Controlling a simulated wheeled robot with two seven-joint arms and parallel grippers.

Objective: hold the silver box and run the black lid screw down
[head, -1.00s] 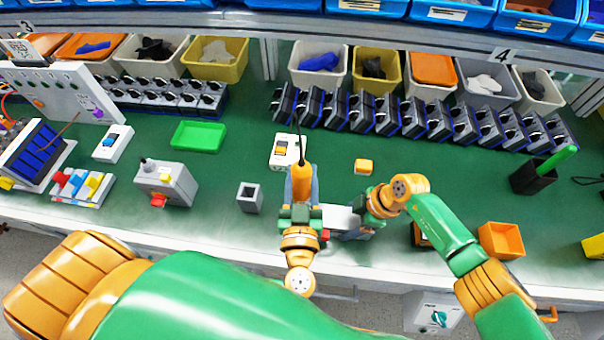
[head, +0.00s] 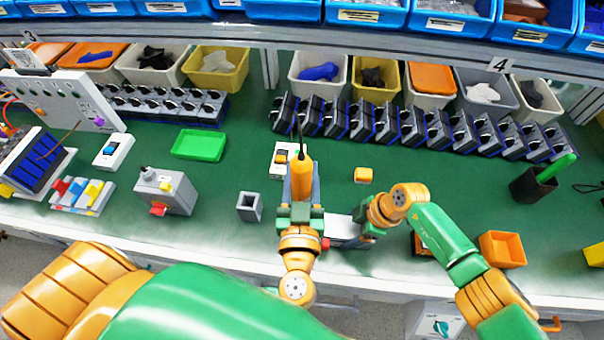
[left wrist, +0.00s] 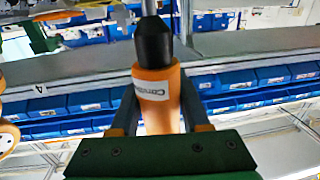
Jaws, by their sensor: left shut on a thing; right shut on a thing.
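My left gripper (head: 301,192) is shut on an orange power driver (head: 302,176) with a black nose. The driver also shows in the left wrist view (left wrist: 153,85), gripped between two grey fingers. A thin dark line rises from its top in the head view. My right gripper (head: 366,228) is shut on the silver box (head: 342,228), at the box's right side near the bench's front edge. The driver is just left of the box. The black lid screw and the driver's tip cannot be made out in the head view.
A small grey square holder (head: 249,206) stands left of the driver. A white switch block (head: 284,156) and a yellow cube (head: 363,175) lie behind. An orange bin (head: 502,250) is at right. A grey switch box (head: 165,190) and green tray (head: 199,145) are at left.

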